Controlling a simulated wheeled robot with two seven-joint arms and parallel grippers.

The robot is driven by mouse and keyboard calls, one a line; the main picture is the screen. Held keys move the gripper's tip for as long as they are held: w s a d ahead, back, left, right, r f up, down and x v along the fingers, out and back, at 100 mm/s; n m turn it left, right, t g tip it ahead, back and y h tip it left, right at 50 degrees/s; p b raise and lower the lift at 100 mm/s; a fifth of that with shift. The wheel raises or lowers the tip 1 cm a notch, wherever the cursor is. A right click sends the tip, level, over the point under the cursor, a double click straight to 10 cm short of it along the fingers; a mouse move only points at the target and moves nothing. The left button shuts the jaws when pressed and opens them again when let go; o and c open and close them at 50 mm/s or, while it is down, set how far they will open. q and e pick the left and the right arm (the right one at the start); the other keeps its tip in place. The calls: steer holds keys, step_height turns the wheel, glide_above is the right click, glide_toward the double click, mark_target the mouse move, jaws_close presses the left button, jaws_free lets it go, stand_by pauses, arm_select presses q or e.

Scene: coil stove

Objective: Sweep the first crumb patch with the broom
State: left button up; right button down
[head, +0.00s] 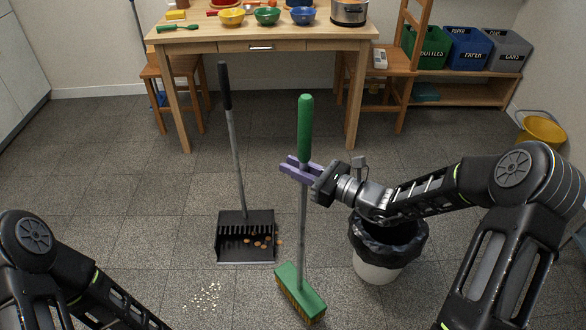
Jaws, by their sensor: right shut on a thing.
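The broom (302,235) stands nearly upright, with a green grip, a grey shaft and a green head (299,288) at the floor. My right gripper (297,170), with purple fingers, is shut on the broom just below its green grip. A patch of pale crumbs (207,296) lies on the floor to the left of the broom head, apart from it. Brown crumbs (262,243) lie in the black dustpan (245,222), which stands upright with its long handle. My left arm shows at the lower left, but its gripper is out of view.
A lined bin (377,274) stands right of the broom, below my right arm. A wooden table (262,32) with bowls and a pot stands at the back, with chairs beside it. Crates (468,48) and a yellow bucket (541,131) are at the right. The floor between crumbs and broom head is clear.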

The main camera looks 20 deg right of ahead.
step_height(320, 180, up, 4)
steer(key=p, duration=0.3)
steer(key=shift+r, duration=0.2)
steer(key=shift+a+f, duration=0.1)
steer(key=shift+a, duration=0.05)
stand_by(0.3)
